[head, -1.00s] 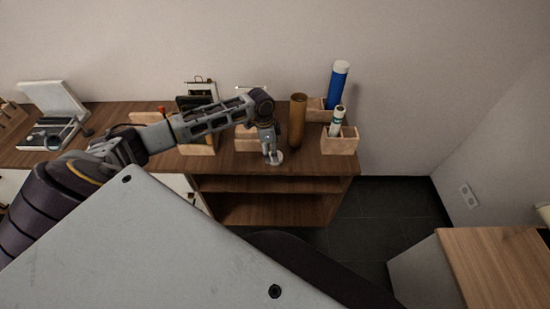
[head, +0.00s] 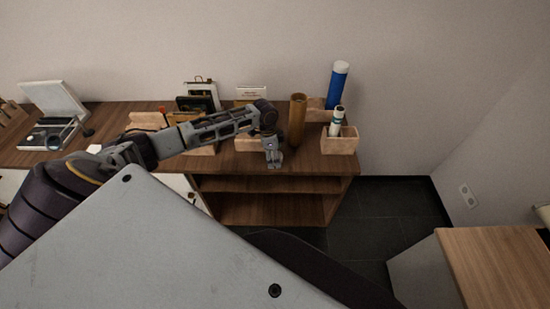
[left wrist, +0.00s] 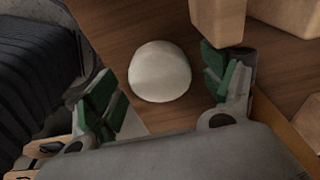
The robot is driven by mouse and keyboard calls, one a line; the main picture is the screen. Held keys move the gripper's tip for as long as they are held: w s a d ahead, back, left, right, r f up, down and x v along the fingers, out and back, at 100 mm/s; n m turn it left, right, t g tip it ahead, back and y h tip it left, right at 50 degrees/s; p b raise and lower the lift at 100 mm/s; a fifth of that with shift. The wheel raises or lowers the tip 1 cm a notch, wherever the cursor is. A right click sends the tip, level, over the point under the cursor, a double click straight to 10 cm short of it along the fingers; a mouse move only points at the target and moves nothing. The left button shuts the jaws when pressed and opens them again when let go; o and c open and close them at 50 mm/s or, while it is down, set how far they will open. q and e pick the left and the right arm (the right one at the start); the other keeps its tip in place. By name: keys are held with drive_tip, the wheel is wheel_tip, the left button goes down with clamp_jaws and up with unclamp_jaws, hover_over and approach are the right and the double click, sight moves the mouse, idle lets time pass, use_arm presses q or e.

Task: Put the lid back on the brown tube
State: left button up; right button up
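The brown tube (head: 297,122) stands upright on the wooden shelf top in the head view, its upper end open. My left gripper (head: 274,163) points down at the shelf top, to the left of the tube and apart from it. In the left wrist view a round white lid (left wrist: 160,72) lies on the wood, ahead of and between the spread green-padded fingers of the left gripper (left wrist: 166,97). There are visible gaps on both sides of the lid. In the head view the gripper hides most or all of the lid. My right gripper is not in view.
A wooden box (head: 340,145) holding a small white tube (head: 336,121) stands right of the brown tube. A blue tube (head: 337,85) with a white cap stands behind it. Framed items and wooden holders (head: 198,95) stand behind my left arm. The front strip of the shelf top is clear.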

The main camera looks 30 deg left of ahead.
use_arm(q)
drive_tip(key=c, duration=0.7)
drive_tip(key=shift+c, duration=0.2)
drive_tip(key=shift+r, duration=0.1)
wheel_tip(320, 180, up, 10)
idle(0.3)
idle(0.4)
